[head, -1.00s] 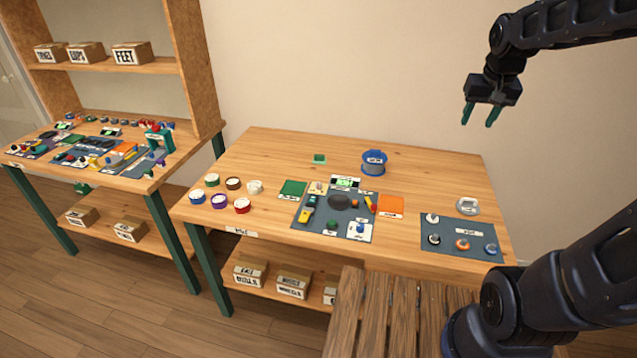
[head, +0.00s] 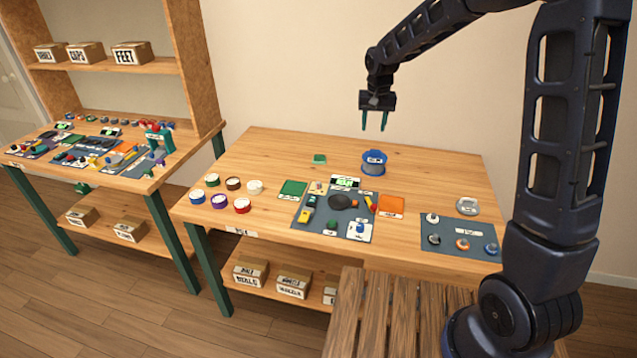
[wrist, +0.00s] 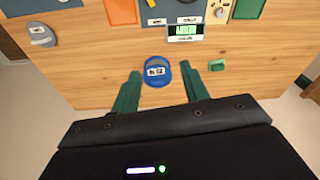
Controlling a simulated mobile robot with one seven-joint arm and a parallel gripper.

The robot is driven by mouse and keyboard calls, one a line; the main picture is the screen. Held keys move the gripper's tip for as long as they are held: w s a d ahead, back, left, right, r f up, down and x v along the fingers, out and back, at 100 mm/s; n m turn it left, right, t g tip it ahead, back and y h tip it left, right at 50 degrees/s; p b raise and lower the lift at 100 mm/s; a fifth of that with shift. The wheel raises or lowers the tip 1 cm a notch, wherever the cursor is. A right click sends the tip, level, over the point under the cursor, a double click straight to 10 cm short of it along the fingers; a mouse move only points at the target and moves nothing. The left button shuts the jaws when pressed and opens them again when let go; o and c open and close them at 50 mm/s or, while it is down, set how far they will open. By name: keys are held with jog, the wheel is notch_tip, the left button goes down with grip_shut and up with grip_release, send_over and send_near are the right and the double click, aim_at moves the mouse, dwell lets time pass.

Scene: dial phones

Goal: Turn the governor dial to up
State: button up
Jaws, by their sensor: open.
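My gripper (head: 374,122) is open and empty, high above the back of the workbench. In the wrist view its two green fingers (wrist: 161,75) point toward the table on either side of a blue tub. No dial can be read as the governor by its label. A small cream plate with a knob (head: 318,187) lies at the back of the dark mat; it also shows at the top of the wrist view (wrist: 219,12). A white plate with a blue knob (head: 360,229) lies at the mat's front right. Neither knob's setting can be made out.
The blue labelled tub (head: 374,163) stands at the back of the workbench (head: 270,150). A green-lit display (head: 345,182) lies behind the dark mat (head: 305,222). Several round pots lie left, and a second mat (head: 460,245) with round parts lies right.

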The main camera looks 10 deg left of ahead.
jog(key=a+f, duration=0.7)
jog(key=a, duration=0.2)
jog(key=g, duration=0.1)
send_over(318, 183)
notch_tip(318, 183, down, 9)
jog(key=shift+n, duration=0.3)
notch_tip(318, 183, down, 11)
jog(key=shift+d, duration=0.1)
jog(key=shift+c, duration=0.5)
grip_shut()
